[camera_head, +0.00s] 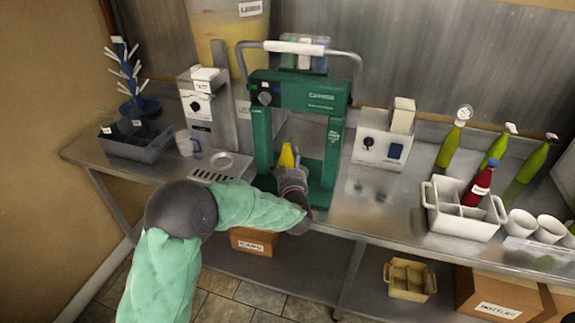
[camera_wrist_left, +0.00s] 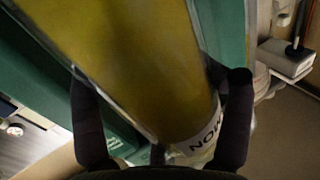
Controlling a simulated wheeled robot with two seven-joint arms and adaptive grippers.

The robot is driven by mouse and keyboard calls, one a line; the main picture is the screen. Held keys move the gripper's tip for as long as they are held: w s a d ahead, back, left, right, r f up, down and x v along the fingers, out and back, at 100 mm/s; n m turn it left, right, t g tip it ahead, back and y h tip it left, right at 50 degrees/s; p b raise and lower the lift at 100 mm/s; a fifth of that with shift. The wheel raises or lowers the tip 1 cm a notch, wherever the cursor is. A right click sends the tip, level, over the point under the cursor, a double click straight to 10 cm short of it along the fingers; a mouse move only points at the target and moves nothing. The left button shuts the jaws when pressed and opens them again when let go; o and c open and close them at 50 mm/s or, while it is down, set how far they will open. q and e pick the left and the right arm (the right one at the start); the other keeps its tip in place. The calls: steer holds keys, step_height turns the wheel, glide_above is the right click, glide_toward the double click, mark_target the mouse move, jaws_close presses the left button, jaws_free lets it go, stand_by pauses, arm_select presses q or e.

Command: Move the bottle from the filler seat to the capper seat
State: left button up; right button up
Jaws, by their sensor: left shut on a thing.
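The yellow bottle (camera_head: 287,156) is inside the green capper frame (camera_head: 262,140), between its uprights. Its lower part is hidden by my left gripper (camera_head: 292,172), which reaches into the frame from the front. In the left wrist view, the bottle (camera_wrist_left: 140,60) lies between the two dark fingers of my left gripper (camera_wrist_left: 165,115), which are shut on it; part of its label, "NOW", shows. I cannot tell whether the bottle touches the capper seat. The filler seat (camera_head: 222,165), a drip plate left of the capper, is empty. My right gripper is out of view.
The filler (camera_head: 200,105) stands left of the capper, near a grey bin (camera_head: 137,143) and a drying tree (camera_head: 128,75). A boxy device (camera_head: 378,145) stands right. Further right are green bottles (camera_head: 448,147), a white crate (camera_head: 462,222) holding a red bottle (camera_head: 480,185), and cups (camera_head: 520,222).

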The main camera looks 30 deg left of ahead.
arm_select(q)
steer(key=w+a, duration=0.2)
steer(key=w, duration=0.9)
steer(key=shift+a+f+b, duration=0.25)
steer(key=shift+a+b, duration=0.15)
steer(key=shift+f+b, duration=0.6)
steer(key=shift+f, duration=0.5)
stand_by(2.3)
steer(key=o, duration=1.7)
steer(key=shift+d, duration=0.1)
steer(key=shift+o, duration=0.2)
steer(key=shift+f, duration=0.1)
